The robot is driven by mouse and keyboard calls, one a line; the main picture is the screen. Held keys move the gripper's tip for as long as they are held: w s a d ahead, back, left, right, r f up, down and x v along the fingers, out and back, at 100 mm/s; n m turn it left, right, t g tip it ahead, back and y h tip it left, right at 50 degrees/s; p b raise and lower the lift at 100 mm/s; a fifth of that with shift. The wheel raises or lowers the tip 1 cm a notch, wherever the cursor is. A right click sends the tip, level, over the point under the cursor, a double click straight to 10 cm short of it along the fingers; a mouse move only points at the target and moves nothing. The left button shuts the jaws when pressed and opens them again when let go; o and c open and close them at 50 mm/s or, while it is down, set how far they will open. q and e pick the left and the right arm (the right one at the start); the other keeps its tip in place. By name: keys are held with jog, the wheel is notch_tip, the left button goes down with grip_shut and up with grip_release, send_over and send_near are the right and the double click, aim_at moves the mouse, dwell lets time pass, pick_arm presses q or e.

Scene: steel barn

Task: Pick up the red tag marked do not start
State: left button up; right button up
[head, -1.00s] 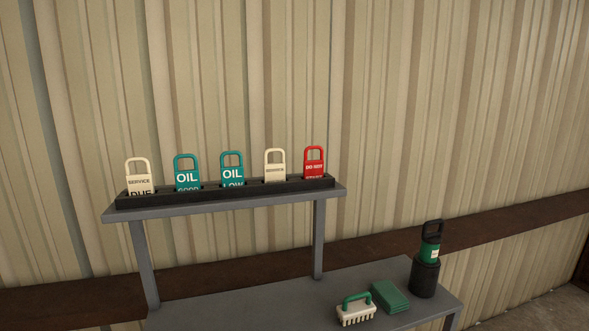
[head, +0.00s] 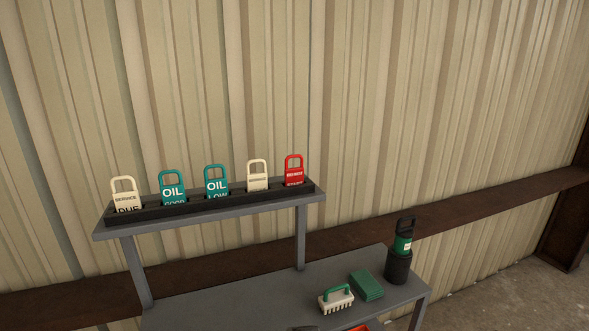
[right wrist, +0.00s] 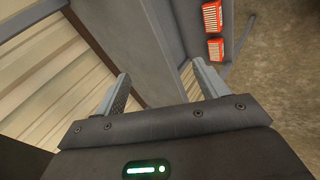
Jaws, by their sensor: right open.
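The red tag (head: 294,172) stands upright in the black rack (head: 215,207) on the raised shelf, at the right end of the row. Its lower edge is hidden in the rack. To its left stand a cream tag (head: 257,175), a teal oil low tag (head: 216,181), a teal oil good tag (head: 172,188) and a cream service due tag (head: 125,195). My right gripper (right wrist: 160,88) shows in the right wrist view with its fingers apart and nothing between them. Neither gripper shows in the head view.
On the lower bench (head: 230,303) are a white brush with a green handle (head: 336,300), a green folded cloth (head: 366,286) and a bottle in a black holder (head: 399,262). A ribbed metal wall stands behind. Red boxes (right wrist: 213,18) show in the right wrist view.

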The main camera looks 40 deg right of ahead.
jog(key=w+d+r+n+t+h, duration=0.1)
jog(key=w+d+r+n+t, duration=0.3)
jog(key=r, duration=0.5)
jog(key=w+d+r+n+t+h, duration=0.1)
jog(key=w+d+r+n, duration=0.1)
jog(key=w+r+n, duration=0.5)
jog(key=n+t+h, duration=0.2)
jog(key=n+t, duration=0.2)
jog(key=n, duration=0.4)
send_near(295, 175)
jog(key=w, duration=0.2)
jog(key=shift+d+b+x, duration=0.2)
jog(key=shift+b+x, duration=0.7)
jog(key=shift+x, duration=2.05)
jog(key=x, duration=0.4)
jog(key=shift+w+d+f+b, duration=0.1)
jog(key=shift+w+d+b, duration=0.1)
jog(key=shift+w+b, duration=0.15)
jog(key=shift+s, duration=0.15)
jog(key=shift+c, duration=0.8)
jog(key=c, duration=0.9)
